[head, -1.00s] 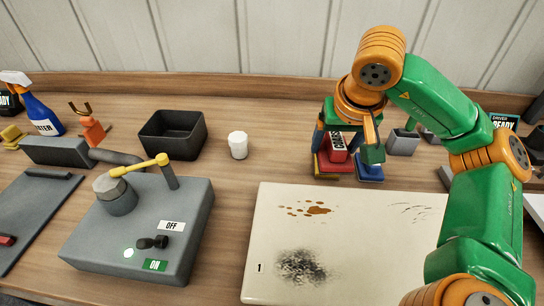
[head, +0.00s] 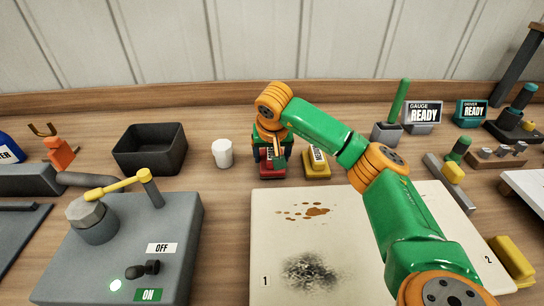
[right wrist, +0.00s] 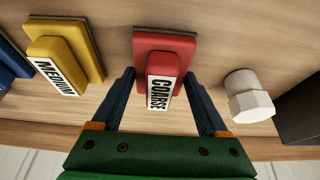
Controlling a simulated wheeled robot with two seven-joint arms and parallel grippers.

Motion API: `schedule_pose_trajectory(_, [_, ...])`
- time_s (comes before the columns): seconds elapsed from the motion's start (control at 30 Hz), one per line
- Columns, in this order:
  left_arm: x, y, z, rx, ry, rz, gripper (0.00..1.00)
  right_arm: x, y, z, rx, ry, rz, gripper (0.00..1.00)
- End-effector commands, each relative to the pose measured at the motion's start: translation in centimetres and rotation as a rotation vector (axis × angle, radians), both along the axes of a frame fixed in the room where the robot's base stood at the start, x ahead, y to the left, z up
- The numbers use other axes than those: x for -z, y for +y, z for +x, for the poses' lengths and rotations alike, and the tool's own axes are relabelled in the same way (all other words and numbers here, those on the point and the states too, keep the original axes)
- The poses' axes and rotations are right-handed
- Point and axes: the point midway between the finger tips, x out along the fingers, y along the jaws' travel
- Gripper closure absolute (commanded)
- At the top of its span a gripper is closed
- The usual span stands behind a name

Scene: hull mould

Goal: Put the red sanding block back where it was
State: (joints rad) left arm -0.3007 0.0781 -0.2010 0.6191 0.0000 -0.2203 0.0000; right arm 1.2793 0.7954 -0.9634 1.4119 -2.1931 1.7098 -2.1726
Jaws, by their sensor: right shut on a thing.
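The red sanding block (head: 270,170), labelled COARSE, is at the back of the bench, left of the yellow MEDIUM block (head: 317,163). My right gripper (head: 270,152) points down over it and is shut on its raised grip. In the right wrist view the red block (right wrist: 165,48) sits between the two dark fingers (right wrist: 158,84). Its base is at or very near the bench top; I cannot tell if it touches. The yellow block (right wrist: 68,60) stands apart beside it, with a blue block (right wrist: 8,65) beyond. My left gripper is not in view.
A stained pale board (head: 275,235) lies in front. A grey holder (head: 385,133) and a gauge sign (head: 423,115) stand to the right.

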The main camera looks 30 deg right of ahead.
Motion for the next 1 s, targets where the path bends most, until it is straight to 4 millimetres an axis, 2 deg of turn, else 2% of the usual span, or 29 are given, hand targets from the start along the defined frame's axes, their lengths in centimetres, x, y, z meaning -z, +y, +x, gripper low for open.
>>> schedule_pose_trajectory(0.07, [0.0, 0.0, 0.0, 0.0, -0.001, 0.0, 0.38, 0.7, 0.0, 0.0, 0.001, 0.0, 0.0, 0.68])
schedule_pose_trajectory(0.37, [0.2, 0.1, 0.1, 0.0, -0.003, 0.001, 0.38, 1.0, 0.0, 0.0, 0.001, -0.002, 0.001, 0.68])
schedule_pose_trajectory(0.4, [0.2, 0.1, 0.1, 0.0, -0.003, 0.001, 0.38, 1.1, 0.0, -0.1, 0.001, -0.002, 0.001, 0.2])
schedule_pose_trajectory(0.47, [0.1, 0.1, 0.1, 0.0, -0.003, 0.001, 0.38, 1.0, 0.0, -0.1, 0.001, -0.002, 0.001, 0.04])
schedule_pose_trajectory(0.5, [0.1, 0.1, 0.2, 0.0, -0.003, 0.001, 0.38, 1.0, 0.0, -0.1, 0.001, -0.002, 0.001, 0.0])
schedule_pose_trajectory(0.77, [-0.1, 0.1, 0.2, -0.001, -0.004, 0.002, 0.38, 0.5, 0.0, -0.1, 0.001, -0.002, 0.002, 0.0])
schedule_pose_trajectory(0.87, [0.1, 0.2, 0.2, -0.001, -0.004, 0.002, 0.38, -0.8, 0.3, -0.5, -0.001, -0.005, 0.003, 0.0])
schedule_pose_trajectory(1.0, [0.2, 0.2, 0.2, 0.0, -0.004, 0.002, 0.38, -4.2, 1.0, -1.6, -0.001, -0.008, 0.001, 0.0])
